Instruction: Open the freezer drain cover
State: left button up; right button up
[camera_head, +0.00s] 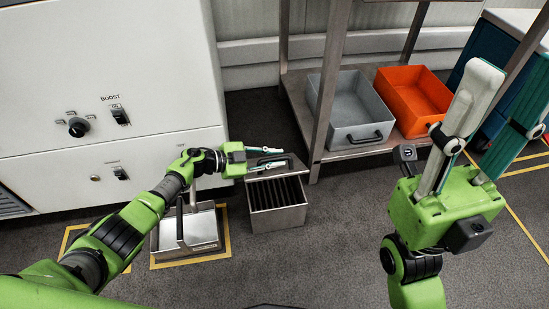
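The white freezer cabinet (60,50) fills the upper left. I cannot pick out its drain cover for sure; my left wrist hides part of the lower front. A steel box (280,219) with dark slats and a tilted grey lid or flap at its top stands on the floor right of the freezer. My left gripper (268,157) is over the back edge of this box, its two fingers a little apart and pointing right. A dark handle lies close to the lower finger; contact is unclear. My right gripper (492,110) is open and empty at the right, fingers up, widely parted.
A steel tray (204,229) with an upright handle stands on the floor inside yellow tape, below my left wrist. A grey bin (352,104) and an orange bin (412,98) sit on a low metal shelf.

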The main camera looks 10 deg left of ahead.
pick_arm(q)
jog(key=shift+s+a+r, duration=0.1)
jog(key=shift+s+a, duration=0.05)
jog(key=shift+a, duration=0.2)
jog(key=v, duration=1.1)
jog(key=shift+s+r, duration=0.1)
